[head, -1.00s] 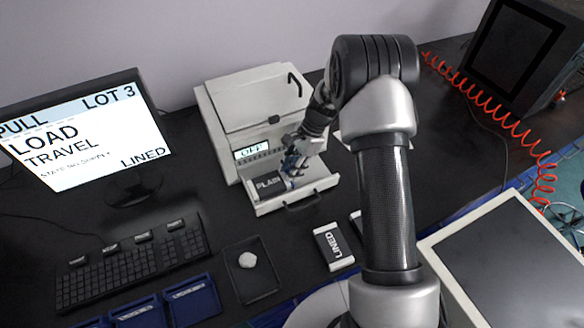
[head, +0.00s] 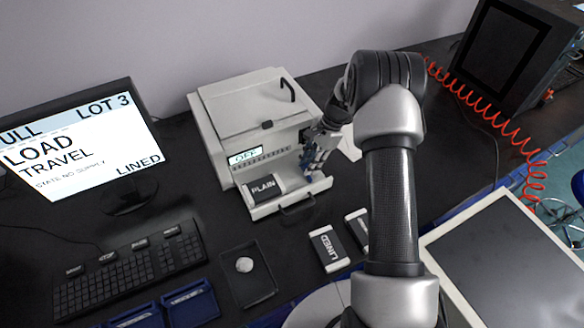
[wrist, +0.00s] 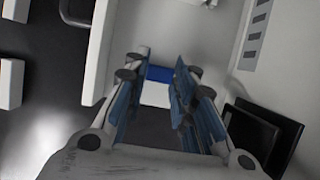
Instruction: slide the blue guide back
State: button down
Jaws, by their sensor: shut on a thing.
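The blue guide (wrist: 160,73) shows in the wrist view as a short blue bar on a white piece, between the fingertips of my gripper (wrist: 160,80). My gripper is shut on it. In the head view my gripper (head: 314,166) is over the right part of the pulled-out white drawer (head: 268,211). The guide cannot be made out there among the blue fingers. A dark block marked PLAIN (head: 264,187) lies in the left part of the drawer, apart from my gripper.
The white instrument (head: 245,115) has its lid down and its display reads OFF. A block marked LINED (head: 329,248) and another block (head: 358,229) lie in front. A dark tray (head: 248,275) holds a pale lump. The monitor (head: 80,150) stands at left.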

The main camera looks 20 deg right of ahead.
jog(key=shift+w+d, duration=0.2)
jog(key=shift+d, duration=0.8)
jog(key=shift+w+d, duration=0.2)
jog(key=shift+d, duration=0.75)
jog(key=c, duration=1.4)
grip_release()
jog(key=shift+d, duration=0.1)
jog(key=shift+o, duration=0.4)
jog(key=v, duration=1.2)
